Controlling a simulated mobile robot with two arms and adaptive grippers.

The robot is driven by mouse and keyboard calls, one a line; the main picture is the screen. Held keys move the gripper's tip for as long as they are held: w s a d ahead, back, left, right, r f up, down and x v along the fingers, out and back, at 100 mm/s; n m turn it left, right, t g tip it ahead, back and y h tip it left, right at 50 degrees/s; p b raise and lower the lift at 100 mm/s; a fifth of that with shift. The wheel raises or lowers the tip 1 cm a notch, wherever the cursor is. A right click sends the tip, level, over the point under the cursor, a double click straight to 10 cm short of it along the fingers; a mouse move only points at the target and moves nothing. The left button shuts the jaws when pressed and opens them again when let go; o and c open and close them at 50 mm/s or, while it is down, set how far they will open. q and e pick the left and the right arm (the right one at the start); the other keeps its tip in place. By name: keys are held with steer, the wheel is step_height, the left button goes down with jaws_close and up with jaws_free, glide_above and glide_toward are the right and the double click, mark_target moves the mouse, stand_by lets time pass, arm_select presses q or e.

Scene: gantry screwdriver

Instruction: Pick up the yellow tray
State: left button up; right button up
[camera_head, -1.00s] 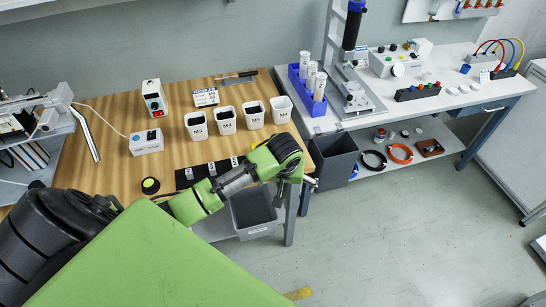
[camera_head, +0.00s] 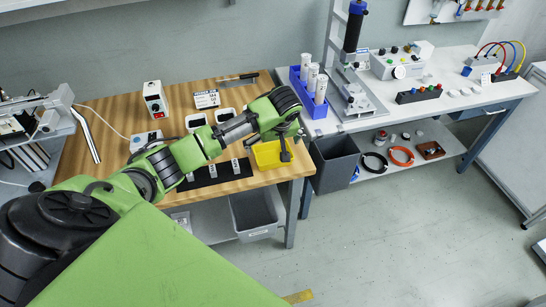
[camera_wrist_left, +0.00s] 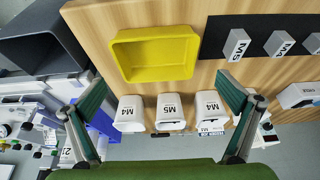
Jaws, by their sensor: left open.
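The yellow tray (camera_head: 268,154) sits on the wooden bench top near its right front corner, partly hidden by my left arm in the head view. In the left wrist view the empty yellow tray (camera_wrist_left: 156,53) lies beyond the fingertips, next to a dark mat. My left gripper (camera_head: 287,150) is over the tray in the head view. In the left wrist view my left gripper (camera_wrist_left: 152,98) has its two fingers spread wide apart, with nothing between them in contact. My right gripper is not in view.
White labelled bins (camera_wrist_left: 170,111) stand in a row beside the tray. A dark mat (camera_head: 215,172) with small labelled blocks lies left of it. A blue rack (camera_head: 310,100) with white tubes stands on the bench at right. A grey bin (camera_head: 254,212) is below.

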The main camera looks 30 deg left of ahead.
mark_target(272, 156)
arm_select(q)
steer(key=shift+d+p+x, duration=0.15)
steer(key=shift+d+x, duration=0.05)
steer(key=shift+x, duration=1.3)
steer(key=shift+d+p+x, duration=0.15)
steer(key=shift+d+x, duration=0.05)
steer(key=shift+x, duration=1.25)
steer(key=shift+f, duration=0.1)
steer(key=c, duration=1.2)
